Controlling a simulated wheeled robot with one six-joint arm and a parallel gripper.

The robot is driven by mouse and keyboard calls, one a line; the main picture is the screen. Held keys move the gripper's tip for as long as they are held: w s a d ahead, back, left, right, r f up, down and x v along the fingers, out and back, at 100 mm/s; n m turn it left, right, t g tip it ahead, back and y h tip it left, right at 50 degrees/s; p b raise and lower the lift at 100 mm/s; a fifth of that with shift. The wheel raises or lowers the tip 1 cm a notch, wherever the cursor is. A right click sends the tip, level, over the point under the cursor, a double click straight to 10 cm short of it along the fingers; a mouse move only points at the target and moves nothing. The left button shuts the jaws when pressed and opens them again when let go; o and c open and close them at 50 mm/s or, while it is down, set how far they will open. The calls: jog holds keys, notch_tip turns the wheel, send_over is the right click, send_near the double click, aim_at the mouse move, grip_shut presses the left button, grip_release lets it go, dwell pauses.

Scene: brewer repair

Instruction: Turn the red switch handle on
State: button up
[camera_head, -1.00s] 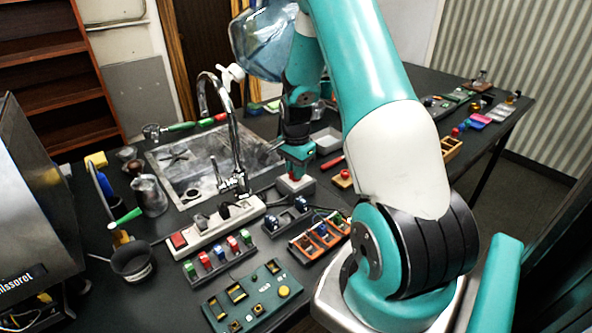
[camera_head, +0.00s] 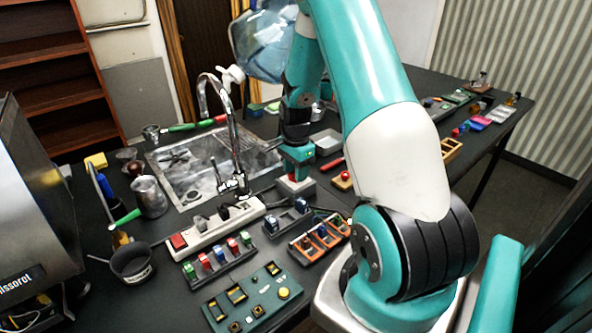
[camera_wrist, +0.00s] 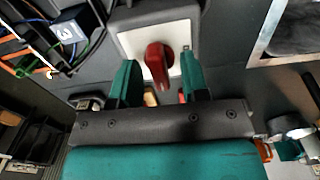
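The red switch handle (camera_wrist: 155,62) stands out from a white plate (camera_wrist: 133,45) on a grey box in the wrist view. My gripper (camera_wrist: 158,64) is open, with one green finger on each side of the red handle. Gaps show between the handle and both fingers. In the head view my gripper (camera_head: 295,168) is just above the box, with its fingertips not clear.
A power strip (camera_head: 215,224), a rack of coloured switches (camera_head: 220,262) and a green button panel (camera_head: 252,296) lie in front. The sink (camera_head: 190,170) and its tap are to the left. An orange tray with wires (camera_head: 318,240) is close in front. A red button (camera_head: 345,175) is to the right.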

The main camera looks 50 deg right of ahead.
notch_tip(320, 180, up, 17)
jog(key=b, duration=0.2)
jog(key=shift+r+b, duration=0.2)
jog(key=shift+b, duration=0.15)
jog(key=shift+a, duration=0.1)
dwell(0.5)
jog(key=s+a+r+n+t+y, duration=0.1)
jog(key=s+a+r+n, duration=0.1)
jog(key=a+n, duration=1.4)
jog(key=s+a+n+y, duration=0.1)
jog(key=s+a+n, duration=0.4)
jog(key=s+a, duration=0.3)
jog(key=s+a+n+g+y, duration=0.1)
jog(key=s+a+n, duration=0.5)
jog(key=a, duration=0.7)
jog(key=shift+s+a+y, duration=0.4)
jog(key=shift+s+y, duration=0.2)
jog(key=shift+s, duration=0.6)
jog(key=shift+r, duration=0.1)
